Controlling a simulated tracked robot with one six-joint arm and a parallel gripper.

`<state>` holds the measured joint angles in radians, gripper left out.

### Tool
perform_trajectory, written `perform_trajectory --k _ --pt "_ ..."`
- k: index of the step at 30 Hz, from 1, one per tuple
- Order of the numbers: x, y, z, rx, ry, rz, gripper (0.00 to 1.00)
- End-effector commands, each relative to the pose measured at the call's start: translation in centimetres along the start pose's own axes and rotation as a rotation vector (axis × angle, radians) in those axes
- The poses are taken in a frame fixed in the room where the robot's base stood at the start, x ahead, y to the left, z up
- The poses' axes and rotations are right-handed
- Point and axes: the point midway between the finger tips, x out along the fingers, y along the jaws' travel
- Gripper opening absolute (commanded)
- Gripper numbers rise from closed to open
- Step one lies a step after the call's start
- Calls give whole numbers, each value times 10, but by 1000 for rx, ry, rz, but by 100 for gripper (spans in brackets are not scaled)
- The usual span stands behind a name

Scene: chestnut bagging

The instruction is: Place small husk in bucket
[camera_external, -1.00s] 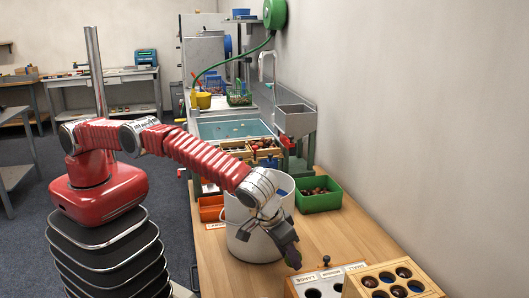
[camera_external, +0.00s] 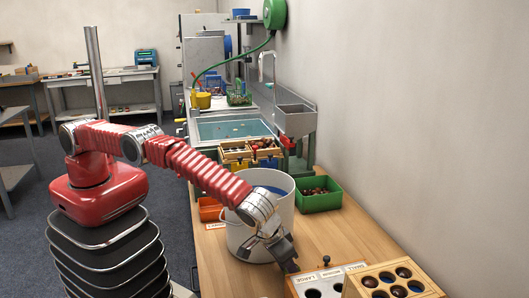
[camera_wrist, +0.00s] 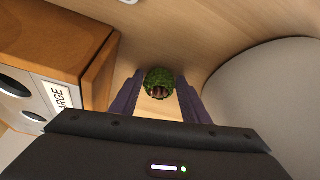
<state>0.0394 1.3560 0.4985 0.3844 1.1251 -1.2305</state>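A small green spiky husk (camera_wrist: 160,82) with a brown split opening lies on the wooden table in the wrist view. My gripper (camera_wrist: 160,78) points down at it with one dark purple finger on each side. Narrow gaps seem to show between the fingers and the husk. In the external view my gripper (camera_external: 290,266) is low over the table, and the husk cannot be made out there. The white bucket (camera_external: 236,237) stands behind and left of my gripper, partly hidden by my arm. Its pale wall fills the right of the wrist view (camera_wrist: 275,105).
A wooden-sided sorting box labelled LARGE (camera_wrist: 92,80) stands close on the left in the wrist view, near my gripper. A second holed box (camera_external: 395,290) is beside it. A green bin (camera_external: 320,203) of chestnuts sits behind. Bare table lies right of the bucket.

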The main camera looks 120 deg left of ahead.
Motion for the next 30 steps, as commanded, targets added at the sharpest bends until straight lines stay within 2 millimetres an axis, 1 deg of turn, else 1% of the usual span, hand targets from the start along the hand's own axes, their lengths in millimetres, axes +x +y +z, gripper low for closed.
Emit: perform_trajectory --k 1,5,12,17,23,26,30 --pt "0 0 0 0 0 0 46" --pt "0 0 0 0 0 0 54" --pt "-1 0 0 0 0 0 54" --pt "-6 0 -1 0 0 1 54" --pt "-23 1 -2 0 1 1 54" --pt "-35 0 -1 1 1 1 54" --pt "-56 1 -1 1 1 1 54"
